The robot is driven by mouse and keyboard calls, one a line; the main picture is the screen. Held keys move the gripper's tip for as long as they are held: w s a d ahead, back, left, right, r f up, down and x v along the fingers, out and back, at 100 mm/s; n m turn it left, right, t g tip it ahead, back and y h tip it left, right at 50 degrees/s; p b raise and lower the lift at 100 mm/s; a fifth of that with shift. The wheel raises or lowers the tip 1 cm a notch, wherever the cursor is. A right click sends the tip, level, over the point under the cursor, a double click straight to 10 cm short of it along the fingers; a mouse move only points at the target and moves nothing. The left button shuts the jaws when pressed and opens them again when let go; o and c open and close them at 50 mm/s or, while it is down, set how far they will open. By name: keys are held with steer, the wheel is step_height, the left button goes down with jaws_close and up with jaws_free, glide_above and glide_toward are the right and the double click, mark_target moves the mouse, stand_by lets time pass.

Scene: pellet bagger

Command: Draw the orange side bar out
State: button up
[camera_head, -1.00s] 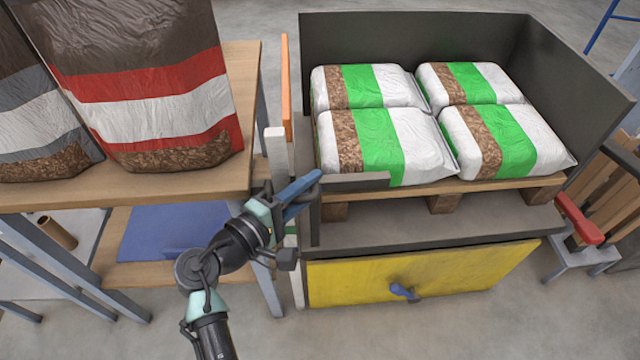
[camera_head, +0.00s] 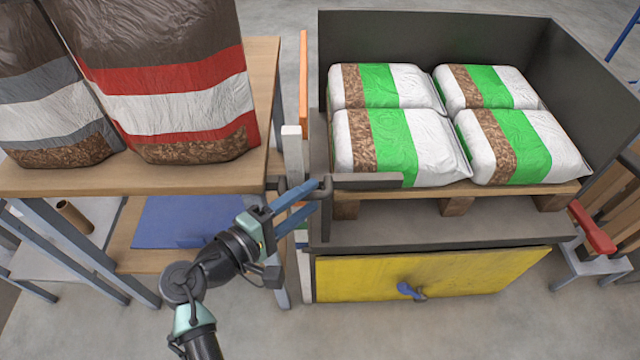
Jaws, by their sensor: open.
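The orange side bar (camera_head: 303,85) shows as a narrow upright strip along the left side of the dark bin, beside a white post (camera_head: 293,152). Its lower part is hidden behind nearer parts. My gripper (camera_head: 322,190) has blue fingers and is open. It is at the bin's front left corner, below and nearer than the visible orange strip. A dark hooked piece (camera_head: 284,183) shows just left of the fingers. I cannot tell whether the fingers touch it or the dark corner post (camera_head: 326,165).
The dark bin (camera_head: 420,38) holds several green-striped bags on a pallet. Below is a yellow panel (camera_head: 470,272) with a blue handle (camera_head: 408,290). A wooden table (camera_head: 150,180) with large bags stands close on the left. A red handle (camera_head: 592,230) is at the right.

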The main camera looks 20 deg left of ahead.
steer(key=p+v, duration=0.1)
steer(key=v, duration=0.7)
steer(key=shift+s+p, duration=0.2)
steer(key=shift+p, duration=0.1)
